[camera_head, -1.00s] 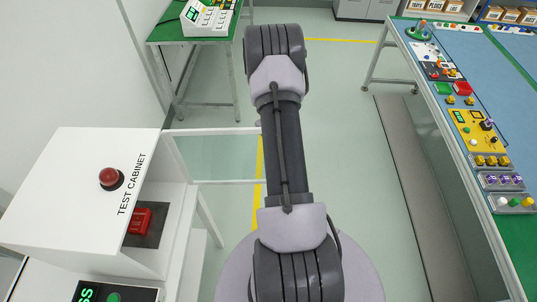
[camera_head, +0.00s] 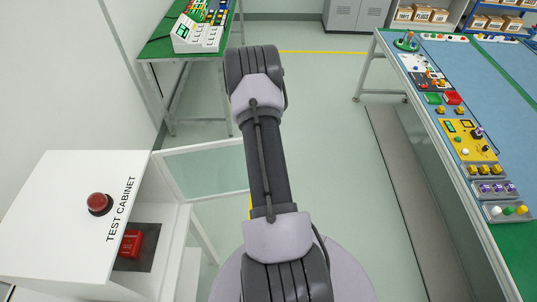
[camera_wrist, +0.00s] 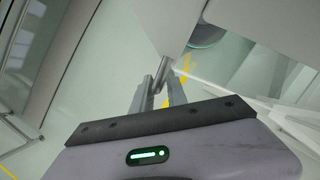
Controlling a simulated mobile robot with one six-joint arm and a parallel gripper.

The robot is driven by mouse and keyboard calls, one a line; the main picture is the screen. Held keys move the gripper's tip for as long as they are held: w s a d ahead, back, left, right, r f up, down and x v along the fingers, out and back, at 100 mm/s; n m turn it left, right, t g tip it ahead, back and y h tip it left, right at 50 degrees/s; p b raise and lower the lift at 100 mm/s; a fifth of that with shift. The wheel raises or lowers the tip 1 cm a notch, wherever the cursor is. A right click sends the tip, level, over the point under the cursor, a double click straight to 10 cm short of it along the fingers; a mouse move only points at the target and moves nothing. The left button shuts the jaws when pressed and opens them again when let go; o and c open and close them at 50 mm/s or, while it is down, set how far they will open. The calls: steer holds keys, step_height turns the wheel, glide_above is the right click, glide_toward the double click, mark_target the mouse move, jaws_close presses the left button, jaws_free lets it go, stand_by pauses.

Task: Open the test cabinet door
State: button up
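The white test cabinet (camera_head: 60,200) stands at the left in the head view. Its glass door (camera_head: 205,170) with a white frame is swung out wide from the cabinet front, and its far edge passes behind my arm. Inside the cabinet is a red device (camera_head: 131,243). In the wrist view, a metal bar, the door handle (camera_wrist: 163,70), sits between the tips of my gripper (camera_wrist: 160,88), which look closed around it. The contact is small and partly hidden. In the head view my gripper is hidden behind my arm.
A green bench (camera_head: 160,45) with a white device (camera_head: 198,35) stands behind the cabinet. A long table (camera_head: 445,200) with several coloured parts runs along the right. Grey-green floor (camera_head: 330,130) between them is clear. A red button (camera_head: 99,203) sits on the cabinet top.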

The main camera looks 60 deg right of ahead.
steer(key=p+v, duration=0.3)
steer(key=v, duration=1.4)
steer(key=shift+r, duration=0.2)
